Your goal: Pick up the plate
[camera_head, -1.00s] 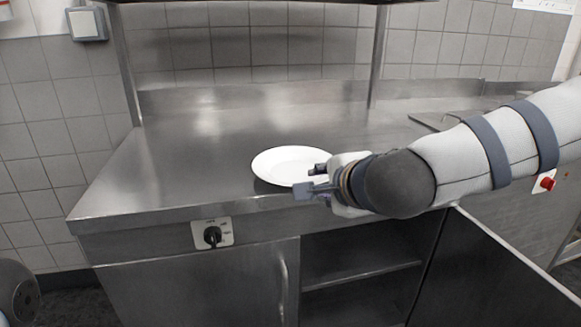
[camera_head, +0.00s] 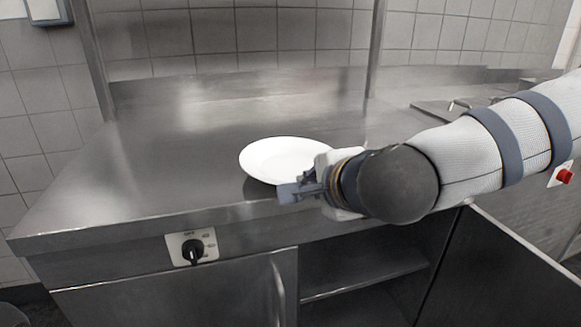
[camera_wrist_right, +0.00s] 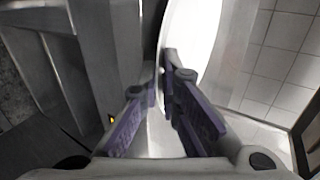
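The white round plate (camera_head: 280,158) is at the front edge of the steel counter (camera_head: 150,165), with a dark shadow under its front left side. It looks slightly raised there, but how far is hard to tell. My right gripper (camera_head: 304,184) is at the plate's front right rim, its fingers close together. In the right wrist view, the fingers (camera_wrist_right: 160,78) converge on the edge of the plate (camera_wrist_right: 188,35), one on each side, and appear shut on the rim. The gripper hides part of the rim. My left gripper is out of view.
A control knob (camera_head: 193,250) sits on the counter front below the plate. An open shelf (camera_head: 365,275) lies under the counter. A tiled wall (camera_head: 270,35) stands behind. The counter left of and behind the plate is clear.

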